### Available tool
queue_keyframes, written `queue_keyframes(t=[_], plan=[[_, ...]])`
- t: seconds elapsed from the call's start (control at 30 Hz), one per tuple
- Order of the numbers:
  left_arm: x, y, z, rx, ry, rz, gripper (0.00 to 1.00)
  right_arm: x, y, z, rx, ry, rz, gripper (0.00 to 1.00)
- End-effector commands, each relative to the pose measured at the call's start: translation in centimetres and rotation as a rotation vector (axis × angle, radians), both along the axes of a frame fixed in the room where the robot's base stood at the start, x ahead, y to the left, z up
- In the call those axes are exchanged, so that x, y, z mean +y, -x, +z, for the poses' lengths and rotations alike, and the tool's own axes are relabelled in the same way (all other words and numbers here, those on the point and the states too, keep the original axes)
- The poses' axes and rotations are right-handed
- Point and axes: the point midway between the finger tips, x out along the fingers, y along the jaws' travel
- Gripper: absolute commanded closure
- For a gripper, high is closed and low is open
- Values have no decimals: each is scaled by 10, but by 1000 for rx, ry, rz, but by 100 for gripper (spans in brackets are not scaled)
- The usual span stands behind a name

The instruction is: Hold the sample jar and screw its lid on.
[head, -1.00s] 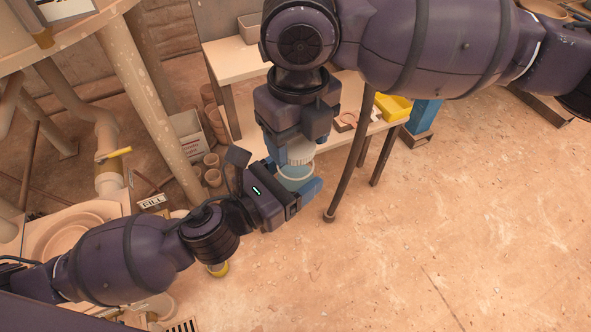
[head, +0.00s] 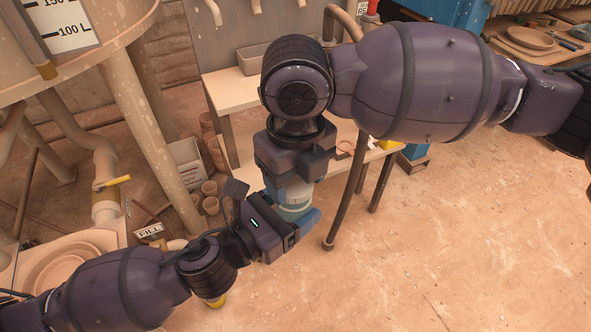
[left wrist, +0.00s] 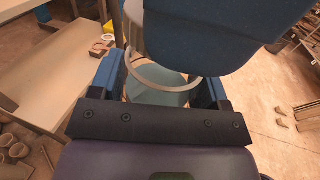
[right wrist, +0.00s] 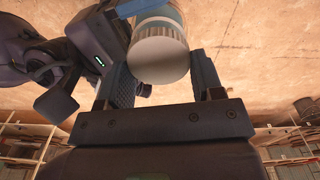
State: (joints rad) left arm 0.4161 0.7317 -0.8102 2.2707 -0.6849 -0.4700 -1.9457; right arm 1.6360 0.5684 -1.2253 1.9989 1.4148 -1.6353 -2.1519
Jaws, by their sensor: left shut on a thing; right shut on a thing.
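The sample jar (head: 294,213) is pale blue and see-through, with a pale ring near its top. My left gripper (left wrist: 160,88) is shut around it, one blue finger on each side. The white lid (right wrist: 158,60) is between the blue fingers of my right gripper (right wrist: 163,80), which is shut on it from above. In the head view the lid (head: 298,194) is directly over the jar, partly hidden by the right gripper. Lid and jar look in line; I cannot tell whether the threads are engaged.
A pale workbench (head: 238,90) with a grey tray stands behind the grippers, its dark leg (head: 345,205) close to the right of the jar. Pipes and a large tank (head: 70,65) stand at left. The floor (head: 470,220) at right is clear.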

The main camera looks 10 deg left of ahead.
Motion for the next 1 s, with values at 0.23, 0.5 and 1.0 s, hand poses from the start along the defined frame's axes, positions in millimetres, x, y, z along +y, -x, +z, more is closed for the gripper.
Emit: queue_keyframes(t=[0.23,0.5,1.0], plan=[[0,0,1,-1,1,0,73,0,0,0,0,0,0,61],[0,0,1,-1,1,0,73,0,0,0,0,0,0,61],[0,0,1,-1,1,0,73,0,0,-8,1,0,0,61]])
